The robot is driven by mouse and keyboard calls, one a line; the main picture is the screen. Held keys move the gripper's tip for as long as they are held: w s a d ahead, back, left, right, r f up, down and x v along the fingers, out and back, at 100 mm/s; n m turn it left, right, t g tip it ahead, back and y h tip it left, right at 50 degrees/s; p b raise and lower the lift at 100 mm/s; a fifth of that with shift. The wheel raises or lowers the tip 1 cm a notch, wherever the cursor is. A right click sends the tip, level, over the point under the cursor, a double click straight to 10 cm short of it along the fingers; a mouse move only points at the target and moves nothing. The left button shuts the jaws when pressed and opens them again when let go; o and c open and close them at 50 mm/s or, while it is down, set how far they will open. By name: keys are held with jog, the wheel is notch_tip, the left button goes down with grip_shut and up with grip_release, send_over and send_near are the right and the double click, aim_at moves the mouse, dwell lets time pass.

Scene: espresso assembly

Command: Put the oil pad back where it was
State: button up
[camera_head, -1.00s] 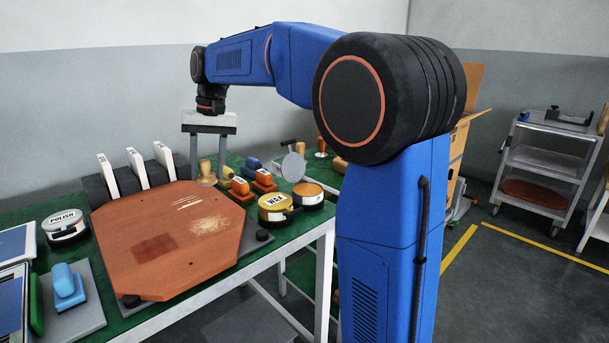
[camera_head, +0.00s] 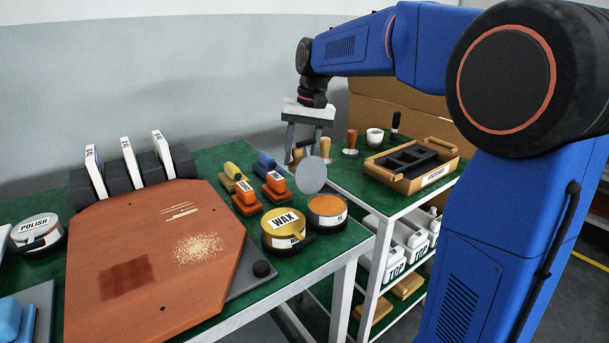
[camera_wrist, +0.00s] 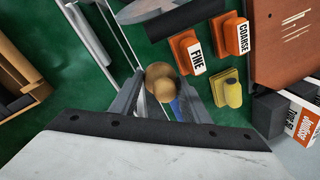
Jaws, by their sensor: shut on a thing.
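My gripper (camera_head: 306,158) is at the right back of the green workbench, pointing down. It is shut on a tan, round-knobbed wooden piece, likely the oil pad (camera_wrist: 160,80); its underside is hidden. In the head view the held piece (camera_head: 297,153) is partly covered by the fingers. The open oil tin (camera_head: 327,208), with orange-brown contents, stands at the bench's right edge, in front of my gripper. Its grey lid (camera_head: 311,176) stands tilted up behind it. The brown board (camera_head: 150,260) has a dark square patch, a pale speckled patch and light scratches.
A yellow wax tin (camera_head: 283,230) stands beside the oil tin. Orange FINE and COARSE blocks (camera_wrist: 190,50), a yellow block (camera_wrist: 230,88) and a blue block (camera_head: 266,163) stand nearby. The right-hand shelf unit holds wooden-handled tools (camera_head: 351,140), a white cup (camera_head: 374,137) and a wooden tray (camera_head: 410,182).

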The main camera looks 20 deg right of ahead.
jog(key=shift+f, duration=2.8)
jog(key=shift+f, duration=0.1)
jog(key=o, duration=0.7)
jog(key=shift+c, duration=0.2)
jog(key=r, duration=0.4)
jog(key=d+r, duration=0.1)
jog(key=r, duration=0.7)
jog(key=shift+s+d, duration=0.25)
jog(key=shift+d, duration=0.15)
